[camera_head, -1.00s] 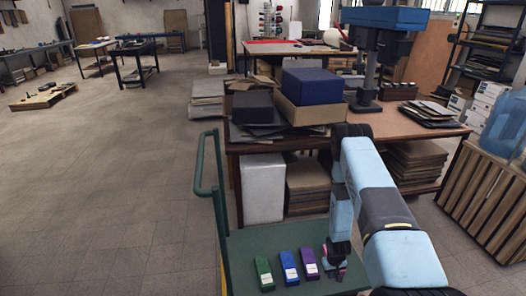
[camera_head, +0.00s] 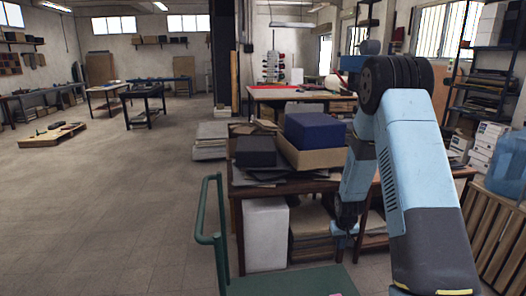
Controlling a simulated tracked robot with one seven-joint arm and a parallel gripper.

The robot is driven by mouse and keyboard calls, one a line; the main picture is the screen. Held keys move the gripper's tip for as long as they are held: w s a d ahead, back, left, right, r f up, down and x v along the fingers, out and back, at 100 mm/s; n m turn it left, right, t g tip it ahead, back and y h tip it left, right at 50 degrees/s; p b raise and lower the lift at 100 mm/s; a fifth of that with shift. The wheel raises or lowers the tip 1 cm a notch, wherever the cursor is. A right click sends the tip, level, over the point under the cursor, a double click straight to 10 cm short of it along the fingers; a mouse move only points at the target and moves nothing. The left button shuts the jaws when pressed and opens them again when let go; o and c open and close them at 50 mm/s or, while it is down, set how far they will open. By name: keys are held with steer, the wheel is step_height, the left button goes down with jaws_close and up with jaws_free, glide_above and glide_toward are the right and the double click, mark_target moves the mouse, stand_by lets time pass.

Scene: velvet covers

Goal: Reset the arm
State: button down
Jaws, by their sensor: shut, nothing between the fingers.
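My arm is raised at the right, bent at its dark elbow, with its forearm hanging down. The colored velvet covers seen earlier on the cart are below the picture edge. A small reddish bit shows at the bottom edge, too cut off to name.
The cart's green handle rail (camera_head: 211,240) stands left of my gripper. Behind is a wooden workbench (camera_head: 238,190) with a blue box (camera_head: 315,131) on it and a white box (camera_head: 265,234) beneath. A slatted crate (camera_head: 492,232) stands at right.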

steer(key=s+a+r+t, duration=0.1)
steer(key=s+r, duration=0.3)
steer(key=r, duration=0.5)
steer(key=s+a+r, duration=0.1)
steer(key=s+r, duration=0.2)
steer(key=r, duration=0.7)
steer(key=s+a+r+t, duration=0.1)
steer(key=s+r, duration=0.3)
steer(key=r, duration=0.5)
steer(key=s+a+r, duration=0.1)
steer(key=s+r, duration=0.3)
steer(key=s, duration=0.4)
steer(key=s+a+r+t, duration=0.1)
steer(key=s+r, duration=0.3)
steer(key=s, duration=0.3)
steer(key=s+a+r, duration=0.1)
steer(key=s+r, duration=0.4)
steer(key=s, duration=0.3)
steer(key=shift+s+m+y, duration=0.3)
steer(key=shift+y, duration=0.1)
